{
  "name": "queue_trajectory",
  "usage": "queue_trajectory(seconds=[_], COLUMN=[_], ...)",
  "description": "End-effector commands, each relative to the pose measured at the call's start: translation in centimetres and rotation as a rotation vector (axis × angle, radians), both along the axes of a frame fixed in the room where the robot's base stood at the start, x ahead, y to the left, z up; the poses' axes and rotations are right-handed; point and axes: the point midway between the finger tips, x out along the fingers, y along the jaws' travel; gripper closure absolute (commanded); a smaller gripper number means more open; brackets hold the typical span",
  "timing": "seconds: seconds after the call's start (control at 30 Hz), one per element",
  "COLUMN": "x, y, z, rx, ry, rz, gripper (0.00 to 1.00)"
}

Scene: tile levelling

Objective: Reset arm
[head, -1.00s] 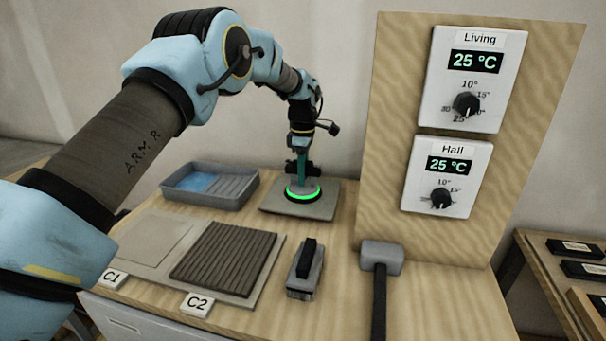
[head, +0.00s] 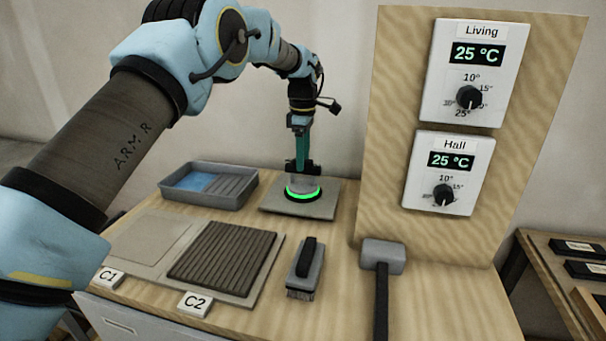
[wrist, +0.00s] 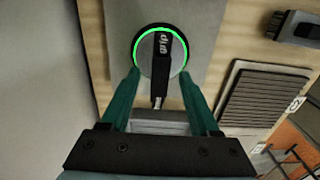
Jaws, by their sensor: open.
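My gripper (head: 302,157) is open, pointing down over a round lifter (head: 303,190) with a lit green ring. In the wrist view its two teal fingers (wrist: 160,76) are spread apart, one on either side of the lifter's black handle (wrist: 161,52). I see a gap between each finger and the handle there. The lifter (wrist: 143,68) rests on a grey square slab (head: 325,208) at the back of the bench. My arm reaches in from the left, bent high over the bench.
A grey tray (head: 233,190) with blue inside stands left of the slab. Tile spots C1 (head: 145,240) and C2 (head: 222,252), a brush (head: 305,262) and a mallet (head: 382,258) lie in front. A wooden panel (head: 395,120) with two thermostats rises at right.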

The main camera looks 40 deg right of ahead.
Motion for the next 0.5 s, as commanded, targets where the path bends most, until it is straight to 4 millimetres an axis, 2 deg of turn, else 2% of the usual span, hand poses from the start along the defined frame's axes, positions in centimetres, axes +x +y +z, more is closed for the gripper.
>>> queue_trajectory(seconds=[0.23, 0.5], x=[0.0, 0.0], y=[0.0, 0.0], z=[4.2, 5.8], rx=[-0.002, 0.001], ry=[-0.001, 0.001], rz=[0.001, 0.001], gripper=[0.38, 0.38])
